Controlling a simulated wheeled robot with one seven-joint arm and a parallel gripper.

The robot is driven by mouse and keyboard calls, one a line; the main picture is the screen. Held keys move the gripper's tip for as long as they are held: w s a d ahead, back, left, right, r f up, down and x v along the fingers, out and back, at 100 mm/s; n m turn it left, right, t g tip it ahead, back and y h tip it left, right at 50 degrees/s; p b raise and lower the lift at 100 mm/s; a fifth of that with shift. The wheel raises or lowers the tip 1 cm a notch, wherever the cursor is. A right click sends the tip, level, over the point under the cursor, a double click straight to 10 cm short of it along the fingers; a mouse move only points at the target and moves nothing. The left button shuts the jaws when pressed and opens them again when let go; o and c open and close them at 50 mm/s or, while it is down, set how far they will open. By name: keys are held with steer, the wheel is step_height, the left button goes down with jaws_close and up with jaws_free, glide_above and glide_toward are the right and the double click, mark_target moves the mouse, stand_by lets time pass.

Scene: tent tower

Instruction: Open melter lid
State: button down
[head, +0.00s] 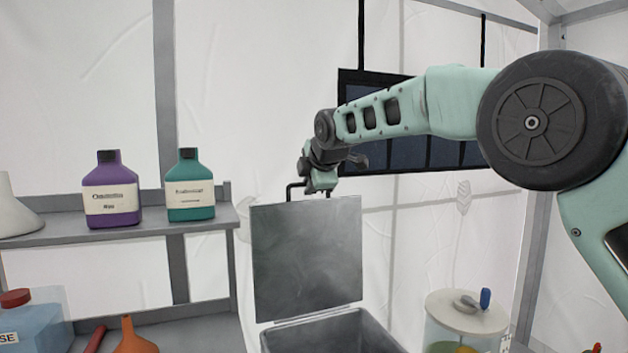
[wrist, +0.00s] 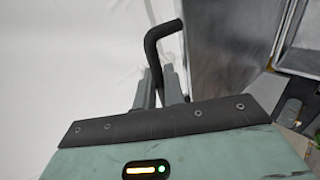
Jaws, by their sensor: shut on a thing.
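The melter (head: 340,335) is a grey metal box at the lower middle of the head view. Its flat grey lid (head: 307,258) stands raised, about upright, along the back edge of the box. A black bar handle (head: 293,192) sits at the lid's top edge. My gripper (head: 318,188) is at that top edge, shut on the handle. In the wrist view the handle (wrist: 163,38) runs between the two grey fingers (wrist: 162,88), and the lid's metal face (wrist: 216,45) shows to the right. The inside of the box is mostly out of frame.
Shelves on the left hold a purple bottle (head: 110,190) and a teal bottle (head: 190,187). An orange funnel (head: 135,337) is at the lower left. A clear round container (head: 467,318) with a pale lid stands to the right of the melter. A white tent wall is behind.

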steer(key=shift+w+a+f, duration=0.2)
steer(key=shift+w+f, duration=0.1)
steer(key=shift+w, duration=0.35)
steer(key=c, duration=1.7)
jaws_free()
steer(key=shift+r, duration=0.1)
steer(key=b+v, duration=0.3)
steer(key=v, duration=0.5)
steer(key=b+v, duration=0.4)
steer(key=v, duration=0.5)
steer(key=shift+w+r, duration=0.15)
steer(key=shift+r, duration=0.2)
